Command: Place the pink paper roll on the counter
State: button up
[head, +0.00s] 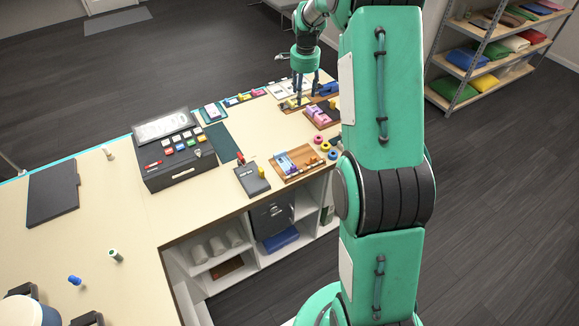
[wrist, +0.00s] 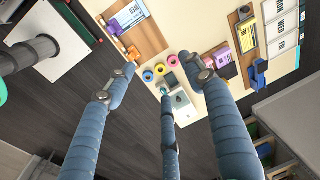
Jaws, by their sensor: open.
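The pink paper roll (head: 318,139) is small and round. It is in a short row of rolls at the counter's right front edge, beside my upright arm link. The counter (head: 130,200) is a cream top with a blue edge strip. My gripper (head: 302,92) is over the counter's far right part, farther back than the rolls. Its three blue fingers (wrist: 161,80) are spread open in the wrist view, with nothing between them.
A wooden tray (head: 300,174) with papers is to the left. A cash register (head: 172,155) stands further left. Shelves with folded garments (head: 483,60) stand at the back right. The counter's left part has free room.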

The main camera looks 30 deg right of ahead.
jog(key=s+a+r+n+t, duration=0.2)
jog(key=s+a+r+n, duration=0.6)
jog(key=s+a+r, duration=1.2)
jog(key=s+a+n+t, duration=0.1)
jog(key=s+a+n, duration=0.3)
jog(key=s, duration=0.8)
jog(key=s+a+n+t, duration=0.1)
jog(key=s+a+n, duration=0.2)
jog(key=s+a, duration=0.5)
jog(key=s, duration=0.4)
jog(key=shift+s+n, duration=0.2)
jog(key=shift+n, duration=0.2)
notch_tip(320, 180, down, 17)
jog(key=b, duration=1.7)
jog(key=shift+r, duration=0.1)
